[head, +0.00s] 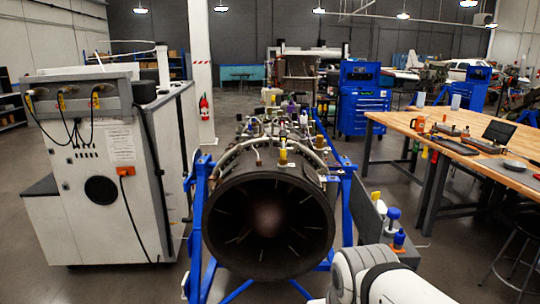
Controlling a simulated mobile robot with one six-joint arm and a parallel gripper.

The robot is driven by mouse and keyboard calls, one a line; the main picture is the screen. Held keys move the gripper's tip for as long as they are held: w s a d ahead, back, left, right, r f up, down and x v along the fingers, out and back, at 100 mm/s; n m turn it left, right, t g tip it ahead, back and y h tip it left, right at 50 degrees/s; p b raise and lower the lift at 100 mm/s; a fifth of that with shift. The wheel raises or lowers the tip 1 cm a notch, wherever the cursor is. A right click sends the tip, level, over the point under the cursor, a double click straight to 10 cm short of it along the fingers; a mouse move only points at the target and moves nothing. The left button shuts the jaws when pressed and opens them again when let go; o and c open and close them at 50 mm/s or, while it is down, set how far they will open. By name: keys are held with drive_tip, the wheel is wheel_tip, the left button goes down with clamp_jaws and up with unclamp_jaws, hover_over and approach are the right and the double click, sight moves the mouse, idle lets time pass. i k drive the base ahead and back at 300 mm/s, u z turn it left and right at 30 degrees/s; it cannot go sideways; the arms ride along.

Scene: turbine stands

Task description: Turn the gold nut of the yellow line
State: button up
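A turbine engine (270,222) lies in a blue stand (197,215), with its dark round open end facing me. A small gold-yellow fitting (283,157) stands upright on top of the near rim. Several coloured caps and fittings crowd the engine's top behind it; they are too small to tell which is the gold nut of the yellow line. A white link of my arm shows at the bottom right, to the right of the engine's open end. My gripper is out of view.
A white test cabinet (100,190) with hanging cables stands left of the engine. A wooden workbench (460,150) with tools and a laptop is at the right, with a stool (520,235) before it. Blue tool cabinets (363,105) stand behind.

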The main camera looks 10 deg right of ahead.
sight(282, 161)
drive_tip(key=i, duration=1)
